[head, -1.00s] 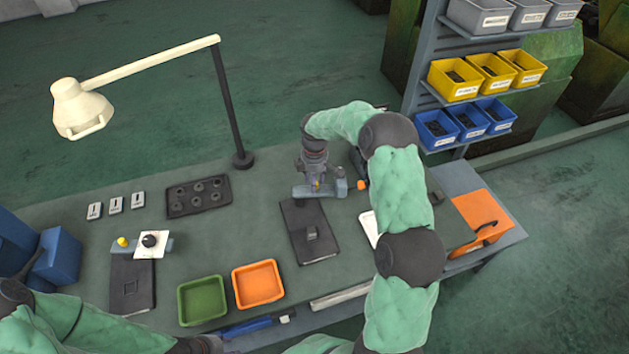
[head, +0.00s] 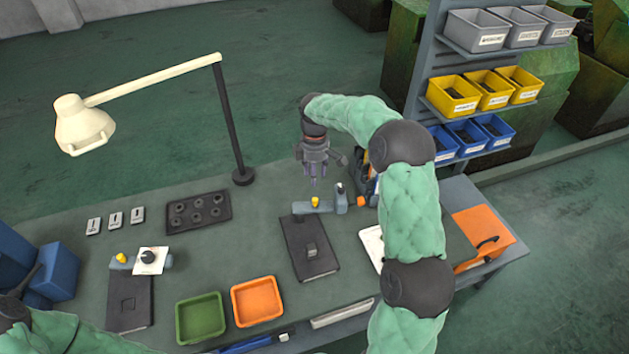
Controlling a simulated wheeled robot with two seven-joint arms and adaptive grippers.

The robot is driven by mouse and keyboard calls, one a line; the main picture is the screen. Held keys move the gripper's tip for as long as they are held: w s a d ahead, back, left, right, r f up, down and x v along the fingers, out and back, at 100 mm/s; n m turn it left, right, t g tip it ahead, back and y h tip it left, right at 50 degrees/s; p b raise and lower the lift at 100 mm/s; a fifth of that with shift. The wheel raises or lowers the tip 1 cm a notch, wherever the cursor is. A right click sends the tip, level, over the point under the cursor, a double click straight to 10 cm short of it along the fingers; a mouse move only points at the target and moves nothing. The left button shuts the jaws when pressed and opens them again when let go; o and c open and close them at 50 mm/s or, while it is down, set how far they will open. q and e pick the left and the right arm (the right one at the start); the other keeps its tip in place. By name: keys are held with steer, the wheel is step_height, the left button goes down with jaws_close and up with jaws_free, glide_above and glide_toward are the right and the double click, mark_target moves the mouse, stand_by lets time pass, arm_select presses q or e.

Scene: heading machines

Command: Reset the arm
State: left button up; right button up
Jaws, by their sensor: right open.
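My right gripper (head: 316,170) hangs fingers-down above the back middle of the workbench, open and empty. Just below it stands a grey gauge block with a yellow knob (head: 318,206), at the back end of a dark plate (head: 311,253). The gripper looks clear of this block. My right arm, in a green quilted sleeve, arches down the right side of the bench.
A green tray (head: 200,338) and an orange tray (head: 257,318) sit at the front. A lamp pole (head: 229,125) rises at the back. A black tray with round pieces (head: 198,228) and a second dark plate (head: 129,318) lie left. A bin rack (head: 425,75) stands right.

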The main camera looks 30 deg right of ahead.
steer(key=shift+r, duration=0.25)
steer(key=shift+r, duration=0.1)
stand_by(0.3)
